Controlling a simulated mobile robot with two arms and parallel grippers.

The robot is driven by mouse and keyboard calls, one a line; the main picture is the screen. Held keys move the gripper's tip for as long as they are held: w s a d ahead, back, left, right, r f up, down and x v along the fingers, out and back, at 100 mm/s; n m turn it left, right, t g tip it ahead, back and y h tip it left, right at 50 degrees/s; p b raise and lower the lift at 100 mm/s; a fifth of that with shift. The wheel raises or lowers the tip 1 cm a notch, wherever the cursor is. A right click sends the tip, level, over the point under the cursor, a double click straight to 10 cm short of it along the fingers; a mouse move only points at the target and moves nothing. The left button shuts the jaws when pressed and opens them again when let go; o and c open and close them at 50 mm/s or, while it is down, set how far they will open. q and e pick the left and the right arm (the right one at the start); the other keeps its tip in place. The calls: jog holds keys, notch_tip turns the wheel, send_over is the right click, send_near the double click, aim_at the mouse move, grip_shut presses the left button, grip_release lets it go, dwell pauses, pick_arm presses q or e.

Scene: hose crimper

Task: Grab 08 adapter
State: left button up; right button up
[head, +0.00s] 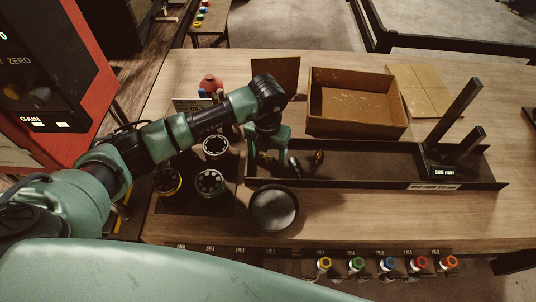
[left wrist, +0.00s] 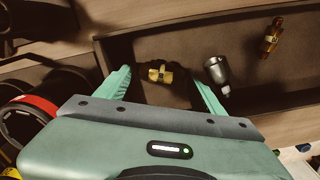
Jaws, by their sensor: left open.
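A long dark tray (head: 375,172) on the wooden table holds several small fittings at its left end. My left gripper (head: 267,155) points down over that end and is open. In the left wrist view, a short brass-yellow adapter (left wrist: 160,74) with a dark band lies on the tray floor between the spread fingers (left wrist: 160,82). A silver fitting (left wrist: 217,72) lies just right of the right finger, and a longer brass fitting (left wrist: 271,38) lies farther right. No size marking is readable, so I cannot tell which is the 08. My right gripper is out of view.
An open cardboard box (head: 357,105) stands behind the tray. A dark upright stop (head: 452,135) marked 505 mm is at the tray's right. A round black dish (head: 274,208) sits in front; round dies (head: 210,183) stand left. Coloured spools (head: 388,264) line the front edge.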

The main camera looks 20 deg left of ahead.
pick_arm(q)
jog(key=shift+f, duration=0.2)
jog(key=shift+r, duration=0.1)
jog(key=c, duration=1.2)
